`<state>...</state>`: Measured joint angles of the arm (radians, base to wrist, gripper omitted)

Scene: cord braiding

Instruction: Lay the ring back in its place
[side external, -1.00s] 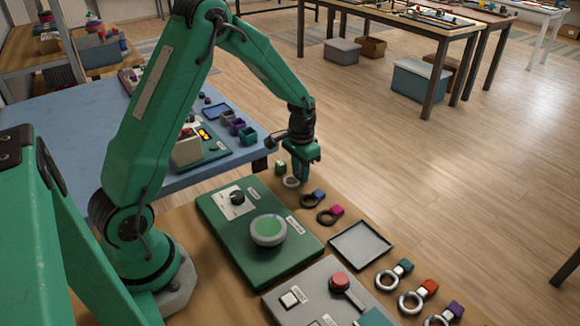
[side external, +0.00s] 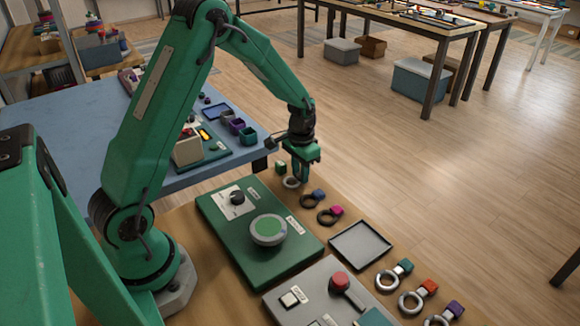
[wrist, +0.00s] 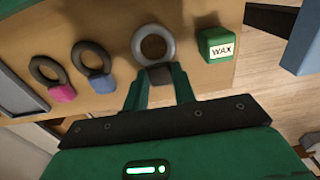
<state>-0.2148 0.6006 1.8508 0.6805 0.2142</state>
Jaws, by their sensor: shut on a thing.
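A light grey ring (wrist: 154,45) with a dark grip block (wrist: 160,75) shows in the wrist view. My gripper (wrist: 160,86) is shut on this dark block, one finger on each side. In the side view the ring (side external: 291,182) is just below and left of my gripper (side external: 300,177), at the far end of the wooden table. I cannot tell whether the ring touches the table. A green block marked WAX (wrist: 216,45) stands right of the ring in the wrist view.
Dark rings with a blue block (wrist: 95,60) and a pink block (wrist: 47,72) lie left of the held ring in the wrist view. A green panel with a round pad (side external: 268,230), an empty grey tray (side external: 361,245) and more rings (side external: 410,302) lie along the table.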

